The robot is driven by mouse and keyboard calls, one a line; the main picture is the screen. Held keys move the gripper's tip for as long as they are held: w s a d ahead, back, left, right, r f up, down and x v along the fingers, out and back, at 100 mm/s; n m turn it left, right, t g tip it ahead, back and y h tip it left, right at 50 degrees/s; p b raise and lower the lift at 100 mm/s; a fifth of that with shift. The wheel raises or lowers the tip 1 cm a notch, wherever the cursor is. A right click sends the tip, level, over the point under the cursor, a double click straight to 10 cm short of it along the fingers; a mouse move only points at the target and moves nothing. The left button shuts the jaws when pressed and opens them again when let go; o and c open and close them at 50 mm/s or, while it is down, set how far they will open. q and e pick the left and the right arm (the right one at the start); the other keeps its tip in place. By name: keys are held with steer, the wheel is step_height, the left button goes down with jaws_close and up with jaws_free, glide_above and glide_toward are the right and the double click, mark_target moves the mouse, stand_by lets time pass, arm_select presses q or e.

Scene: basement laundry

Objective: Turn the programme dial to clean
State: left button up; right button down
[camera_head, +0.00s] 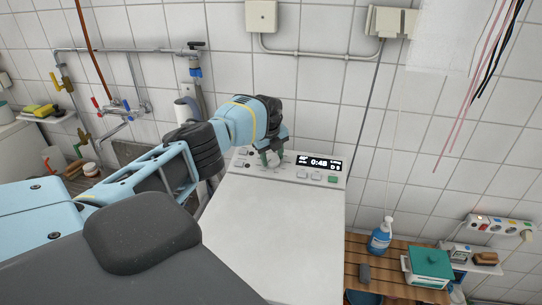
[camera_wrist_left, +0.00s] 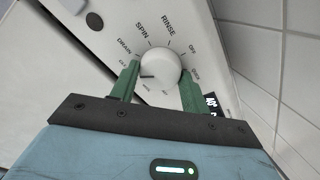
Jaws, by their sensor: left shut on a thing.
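The programme dial (camera_wrist_left: 160,68) is a round white knob with a dark pointer line on its left side in the wrist view. Around it I read SPIN, RINSE, DRAIN and OFF; the labels near and below the fingers are partly hidden or too small to read surely. The pointer points left and slightly down, towards the left finger. My left gripper (camera_wrist_left: 157,88) is shut on the dial, with one green finger on each side. In the head view my left gripper (camera_head: 271,157) is at the machine's control panel (camera_head: 300,172). My right gripper is not in view.
The white machine top (camera_head: 275,230) is bare. The display (camera_head: 319,163) reads 0:48, with several buttons below it. A tiled wall rises close behind. A slatted wooden bench (camera_head: 395,270) stands right, with a blue bottle (camera_head: 380,238) and a teal-lidded box (camera_head: 430,265).

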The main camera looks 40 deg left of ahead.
arm_select(q)
steer(key=shift+n, duration=0.8)
steer(key=o, duration=1)
